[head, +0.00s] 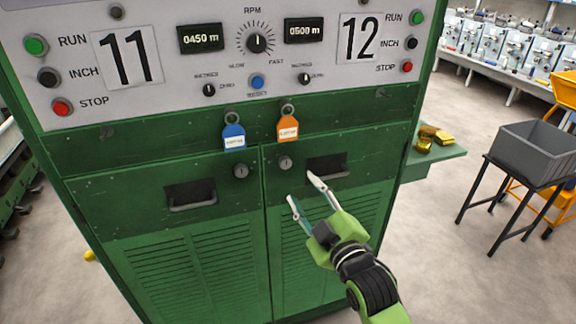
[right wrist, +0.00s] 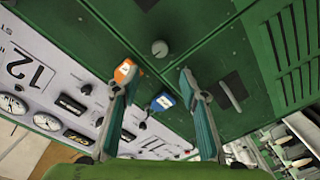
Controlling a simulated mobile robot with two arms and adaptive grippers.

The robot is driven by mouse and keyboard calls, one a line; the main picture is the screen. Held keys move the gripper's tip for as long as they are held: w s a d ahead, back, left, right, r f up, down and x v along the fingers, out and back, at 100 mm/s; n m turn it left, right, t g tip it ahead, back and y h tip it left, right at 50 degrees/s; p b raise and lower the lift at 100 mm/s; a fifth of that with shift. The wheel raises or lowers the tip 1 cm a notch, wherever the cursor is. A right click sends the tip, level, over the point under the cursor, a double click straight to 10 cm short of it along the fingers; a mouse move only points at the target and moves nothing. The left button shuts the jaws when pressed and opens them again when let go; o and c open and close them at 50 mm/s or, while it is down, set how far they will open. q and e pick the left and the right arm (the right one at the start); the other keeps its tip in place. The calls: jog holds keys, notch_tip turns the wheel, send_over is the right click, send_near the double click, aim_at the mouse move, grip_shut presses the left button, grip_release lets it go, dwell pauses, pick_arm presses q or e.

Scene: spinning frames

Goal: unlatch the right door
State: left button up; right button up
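The right door (head: 330,215) is a green louvered panel and looks closed. Its round silver latch knob (head: 285,162) sits at its upper left corner, beside the seam; it also shows in the right wrist view (right wrist: 159,48). A dark recessed handle (head: 327,168) is right of the knob. My right gripper (head: 300,186) is open and empty in front of this door. In the head view its fingertips are just below and right of the knob. In the right wrist view the knob lies beyond the gap between the fingertips, apart from them. My left gripper is not in view.
The left door (head: 165,245) has its own knob (head: 240,171) and handle (head: 192,195). An orange tag (head: 287,128) and a blue tag (head: 234,135) hang above the doors. A side shelf (head: 440,156) holds yellow items. A grey bin (head: 535,148) stands at right; open floor lies between.

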jog(key=p, duration=0.2)
send_near(286, 164)
jog(key=x, duration=0.7)
jog(key=shift+w, duration=0.15)
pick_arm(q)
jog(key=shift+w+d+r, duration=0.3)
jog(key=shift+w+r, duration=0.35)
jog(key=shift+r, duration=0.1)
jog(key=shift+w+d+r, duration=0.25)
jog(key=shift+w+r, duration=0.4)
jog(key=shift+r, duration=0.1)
pick_arm(e)
jog(key=shift+w+a, duration=0.25)
jog(key=shift+w, duration=0.35)
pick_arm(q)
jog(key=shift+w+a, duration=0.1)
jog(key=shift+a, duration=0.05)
pick_arm(e)
grip_shut()
